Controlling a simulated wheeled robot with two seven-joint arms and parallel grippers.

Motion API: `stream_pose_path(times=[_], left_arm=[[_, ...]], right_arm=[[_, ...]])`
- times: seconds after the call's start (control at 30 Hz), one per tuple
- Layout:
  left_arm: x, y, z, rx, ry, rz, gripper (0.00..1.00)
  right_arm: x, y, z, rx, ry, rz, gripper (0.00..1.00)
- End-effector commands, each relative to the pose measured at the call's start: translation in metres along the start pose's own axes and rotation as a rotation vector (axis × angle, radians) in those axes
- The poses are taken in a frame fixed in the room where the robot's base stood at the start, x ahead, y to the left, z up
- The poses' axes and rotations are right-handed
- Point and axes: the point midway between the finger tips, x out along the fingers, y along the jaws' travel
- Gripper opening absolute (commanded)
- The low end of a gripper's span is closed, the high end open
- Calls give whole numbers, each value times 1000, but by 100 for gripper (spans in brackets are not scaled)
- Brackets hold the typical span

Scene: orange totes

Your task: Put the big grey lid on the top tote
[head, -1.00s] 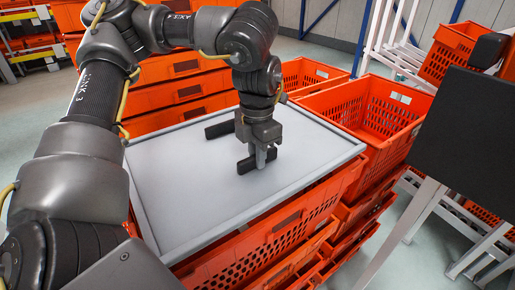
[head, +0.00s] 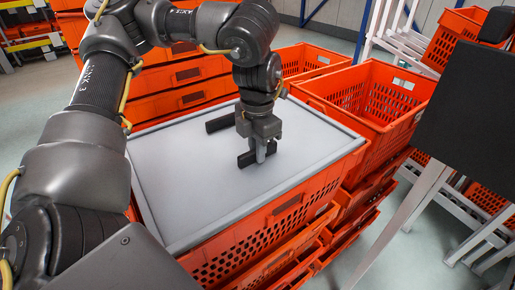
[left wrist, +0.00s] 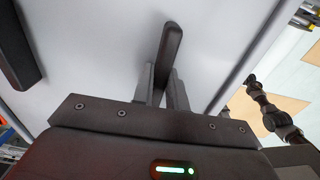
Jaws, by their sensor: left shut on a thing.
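The big grey lid (head: 190,175) lies over the top orange tote (head: 285,210) of the front stack, covering its opening. The tote's perforated side shows below the lid's near edge. Whether the lid is fully seated or slightly raised I cannot tell. The lid has two black bar handles. My left gripper (head: 260,152) points down and is shut on the nearer handle (head: 246,160); in the left wrist view this handle (left wrist: 170,50) stands between the fingers. The other handle (head: 219,123) is free, also at the left wrist view's upper left (left wrist: 20,45). My right gripper is not seen.
An open orange tote (head: 385,100) on a stack stands right against the lidded one. More stacked totes (head: 185,75) stand behind. A black panel (head: 465,135) and light grey legs are at the right. White racking (head: 395,35) stands at the back.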

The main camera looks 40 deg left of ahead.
Motion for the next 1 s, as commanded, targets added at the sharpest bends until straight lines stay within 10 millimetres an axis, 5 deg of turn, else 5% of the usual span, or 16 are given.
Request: stream_pose_path(times=[0.7,0.73,0.8,0.9,1.0], left_arm=[[7,0,0,1,1,0,0],[7,0,0,1,1,-1,18],[7,0,0,1,2,-1,28],[7,0,0,0,1,-1,40],[7,0,0,0,1,-1,40]], right_arm=[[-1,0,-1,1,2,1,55],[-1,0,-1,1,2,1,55],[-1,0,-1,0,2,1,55],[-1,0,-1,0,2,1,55],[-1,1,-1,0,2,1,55]])
